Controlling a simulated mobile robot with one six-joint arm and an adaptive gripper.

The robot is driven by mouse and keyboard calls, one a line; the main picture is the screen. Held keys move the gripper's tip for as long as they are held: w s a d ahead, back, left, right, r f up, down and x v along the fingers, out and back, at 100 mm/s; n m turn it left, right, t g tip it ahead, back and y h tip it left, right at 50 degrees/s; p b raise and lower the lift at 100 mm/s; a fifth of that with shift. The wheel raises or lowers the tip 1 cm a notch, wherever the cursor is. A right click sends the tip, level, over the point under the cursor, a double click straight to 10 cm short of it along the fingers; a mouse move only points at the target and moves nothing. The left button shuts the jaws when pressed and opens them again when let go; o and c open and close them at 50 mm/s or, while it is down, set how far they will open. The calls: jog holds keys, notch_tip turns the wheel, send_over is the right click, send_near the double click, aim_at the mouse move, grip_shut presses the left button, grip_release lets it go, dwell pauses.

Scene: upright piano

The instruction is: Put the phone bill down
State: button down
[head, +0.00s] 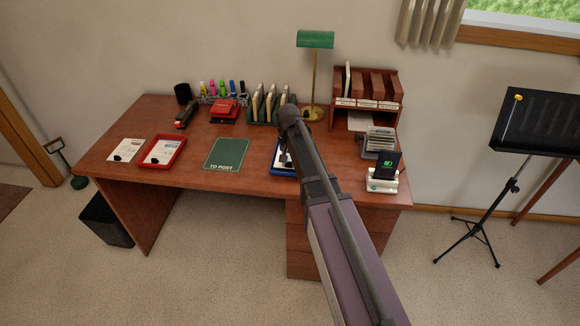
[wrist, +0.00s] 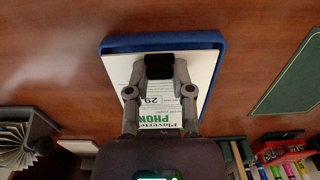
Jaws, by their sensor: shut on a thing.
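The phone bill (wrist: 155,108) is a white sheet with green print reading "PHON" and a black clip (wrist: 159,66) at one end. My gripper (wrist: 160,72) is shut on the clip, one finger on each side. The bill shows within the outline of a blue tray (wrist: 165,41); I cannot tell whether it touches the tray floor. In the head view the blue tray (head: 279,172) is at the desk's front edge, and my arm hides much of it and the bill.
A red tray (head: 181,142) with a clipped paper and another clipped paper (head: 127,145) lie at left. A green "TO POST" mat (head: 226,152) lies beside the blue tray. A card file (head: 380,140) and a white stand (head: 382,180) are at right; a lamp (head: 315,40) stands behind.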

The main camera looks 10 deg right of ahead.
jog(key=shift+w, duration=0.2)
jog(key=shift+w+d, duration=0.15)
jog(key=shift+w, duration=0.35)
jog(key=shift+w+d+f, duration=0.1)
jog(key=shift+w+f, duration=0.1)
jog(key=shift+w, duration=0.05)
jog(key=shift+s+f+b, duration=0.1)
jog(key=shift+f+b, duration=1.5)
jog(key=shift+b, duration=0.2)
jog(key=shift+f, duration=0.15)
jog(key=c, duration=0.5)
grip_release()
jog(key=shift+r, duration=0.2)
notch_tip(320, 180, up, 12)
jog(key=p, duration=1.2)
